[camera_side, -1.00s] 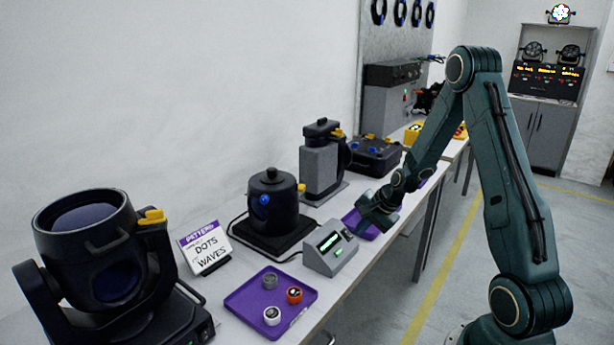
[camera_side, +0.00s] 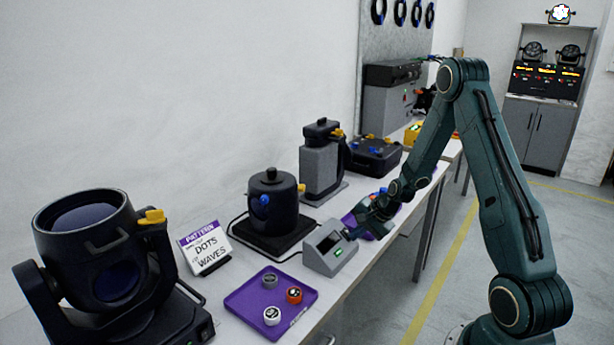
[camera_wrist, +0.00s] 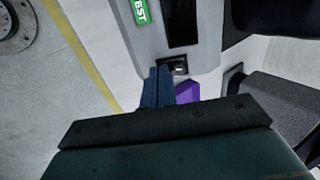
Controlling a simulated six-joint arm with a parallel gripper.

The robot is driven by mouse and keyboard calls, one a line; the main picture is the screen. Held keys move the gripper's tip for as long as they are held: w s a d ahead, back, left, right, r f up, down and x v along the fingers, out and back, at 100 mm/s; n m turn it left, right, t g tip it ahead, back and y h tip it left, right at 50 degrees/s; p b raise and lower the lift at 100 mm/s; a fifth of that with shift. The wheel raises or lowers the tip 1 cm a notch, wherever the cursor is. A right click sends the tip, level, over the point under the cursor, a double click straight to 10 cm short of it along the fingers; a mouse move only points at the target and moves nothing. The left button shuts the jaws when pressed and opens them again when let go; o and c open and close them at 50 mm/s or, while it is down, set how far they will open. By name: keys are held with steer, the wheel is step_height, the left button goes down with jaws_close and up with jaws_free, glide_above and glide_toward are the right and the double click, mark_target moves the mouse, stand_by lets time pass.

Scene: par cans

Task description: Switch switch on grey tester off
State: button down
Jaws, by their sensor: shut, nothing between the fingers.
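The grey tester (camera_side: 326,252) stands on the bench with a sloped front. Its display (camera_side: 328,242) is dark, and a small green label (camera_side: 339,252) sits below it. My gripper (camera_side: 352,234) is at the tester's right end, its fingers together with nothing between them. In the wrist view the tester (camera_wrist: 203,38) fills the top, with its dark display (camera_wrist: 182,20) and green TEST label (camera_wrist: 141,12). The switch (camera_wrist: 180,67) is a small dark rocker at the tester's edge. The shut fingertips (camera_wrist: 158,72) are just left of it; I cannot tell whether they touch it.
A purple tray (camera_side: 248,303) with several small round parts lies in front of the tester. A black lamp (camera_side: 272,200) on a base stands behind it. Another purple tray (camera_side: 352,221) is partly under my gripper. A pattern sign (camera_side: 205,246) stands to the left.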

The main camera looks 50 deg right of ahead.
steer(key=shift+r, duration=0.2)
steer(key=shift+r, duration=0.55)
steer(key=shift+s+r, duration=0.1)
steer(key=shift+r, duration=0.05)
stand_by(0.4)
steer(key=s+f+v, duration=0.1)
steer(key=s+v, duration=0.1)
steer(key=v, duration=1.1)
steer(key=shift+s+f, duration=0.2)
steer(key=shift+s, duration=0.2)
